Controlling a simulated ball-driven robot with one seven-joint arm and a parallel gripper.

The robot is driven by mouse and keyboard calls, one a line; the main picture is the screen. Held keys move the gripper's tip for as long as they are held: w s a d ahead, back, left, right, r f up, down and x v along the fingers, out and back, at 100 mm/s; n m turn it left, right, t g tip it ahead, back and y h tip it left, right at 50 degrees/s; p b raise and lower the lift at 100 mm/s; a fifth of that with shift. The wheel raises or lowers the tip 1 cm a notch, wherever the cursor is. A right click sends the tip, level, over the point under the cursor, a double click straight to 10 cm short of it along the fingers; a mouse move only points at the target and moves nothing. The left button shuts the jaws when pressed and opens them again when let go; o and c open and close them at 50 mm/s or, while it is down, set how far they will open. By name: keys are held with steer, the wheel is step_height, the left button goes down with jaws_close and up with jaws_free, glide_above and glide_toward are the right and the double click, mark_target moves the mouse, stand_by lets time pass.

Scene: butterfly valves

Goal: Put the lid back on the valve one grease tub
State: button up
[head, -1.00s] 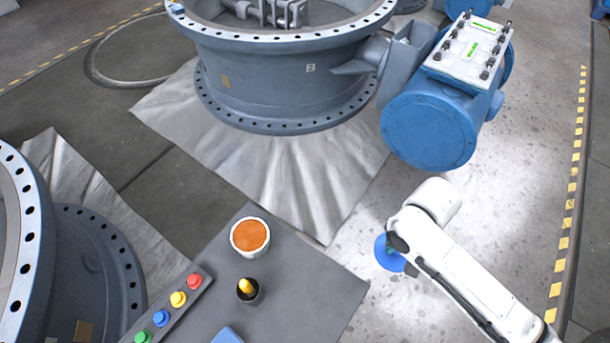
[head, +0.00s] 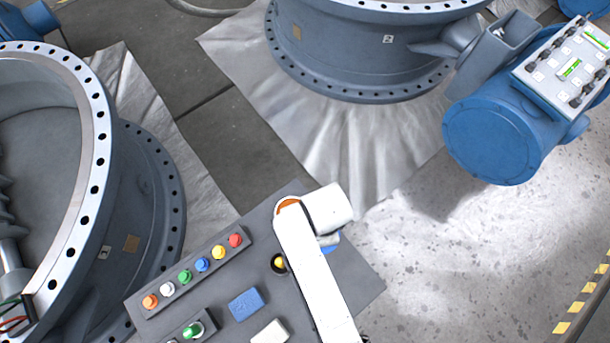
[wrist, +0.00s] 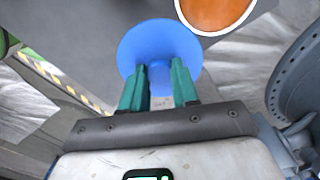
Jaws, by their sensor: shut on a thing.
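The grease tub is a white round tub of orange grease; in the wrist view the tub (wrist: 215,10) is at the top edge, partly cut off. In the head view my arm hides most of the tub, and a sliver of orange (head: 289,205) shows. My gripper (wrist: 160,78), with green fingers, is shut on the blue round lid (wrist: 150,38) by its underside or knob; which I cannot tell. In the head view only a blue sliver of the lid (head: 331,249) shows beside my arm.
The grey bench top (head: 220,290) carries a strip of coloured buttons (head: 202,264), a blue block (head: 245,303), a white block (head: 270,333) and a black cup with a yellow top (head: 279,263). Large flanged valves stand left (head: 135,190) and behind (head: 350,50).

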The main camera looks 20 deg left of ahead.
steer(key=w+a+r+m+p, duration=0.1)
steer(key=w+a+r+m, duration=0.1)
steer(key=a+r, duration=0.35)
steer(key=shift+m, duration=0.9)
steer(key=a+f+b, duration=0.1)
steer(key=f, duration=0.1)
steer(key=w+a+f+b, duration=0.1)
steer(key=f+b, duration=0.1)
steer(key=a+f+b, duration=0.1)
steer(key=f+b, duration=0.1)
steer(key=shift+w+a+f, duration=0.15)
steer(key=shift+a+f, duration=0.15)
steer(key=shift+a, duration=0.1)
steer(key=shift+f+b, duration=0.5)
steer(key=shift+f, duration=0.5)
steer(key=shift+r+p, duration=0.15)
steer(key=shift+p, duration=0.45)
steer(key=shift+f+p, duration=0.2)
steer(key=shift+p, duration=0.25)
stand_by(0.7)
steer(key=o, duration=1.1)
steer(key=shift+o, duration=0.2)
